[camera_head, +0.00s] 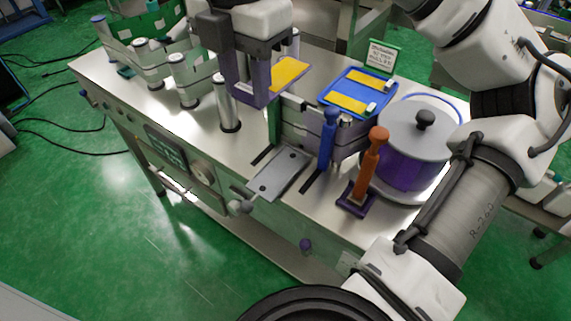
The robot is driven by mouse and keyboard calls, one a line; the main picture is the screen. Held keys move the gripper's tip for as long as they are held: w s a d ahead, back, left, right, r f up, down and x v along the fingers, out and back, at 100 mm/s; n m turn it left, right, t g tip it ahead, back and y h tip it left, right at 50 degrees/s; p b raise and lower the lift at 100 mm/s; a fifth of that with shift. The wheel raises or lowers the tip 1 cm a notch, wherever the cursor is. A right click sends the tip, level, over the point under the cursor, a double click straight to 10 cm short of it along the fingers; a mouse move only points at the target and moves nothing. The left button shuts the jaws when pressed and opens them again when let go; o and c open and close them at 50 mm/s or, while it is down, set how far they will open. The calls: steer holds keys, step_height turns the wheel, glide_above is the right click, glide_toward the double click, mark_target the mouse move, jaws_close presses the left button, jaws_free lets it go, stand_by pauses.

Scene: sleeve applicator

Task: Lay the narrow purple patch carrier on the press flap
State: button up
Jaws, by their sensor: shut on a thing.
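The purple patch carrier (287,75), with a yellow patch on its top, is in my gripper (255,92) at the top middle. My gripper is shut on its left end and holds it raised above the bench. The fingers hide part of the carrier. The press flap (279,174) is a flat grey plate with small dark holes, at the front edge of the bench. It lies below and slightly right of my gripper in the picture. No carrier lies on it.
A blue tray (379,91) with yellow strips is right of the carrier. A blue-handled post (327,140), an orange-handled post (371,160) and a lidded purple pot (402,172) stand right of the flap. Metal rollers (226,106) stand left. A green-framed sign (381,57) is behind.

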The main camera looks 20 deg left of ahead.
steer(key=b, duration=0.2)
glide_toward(260, 191)
step_height(260, 191, down, 5)
steer(key=shift+f, duration=0.1)
steer(key=shift+f, duration=0.15)
steer(key=shift+f, duration=0.5)
steer(key=o, duration=1)
steer(key=shift+r, duration=0.1)
step_height(260, 191, up, 13)
steer(key=shift+r+p, duration=0.1)
steer(key=shift+p, duration=0.3)
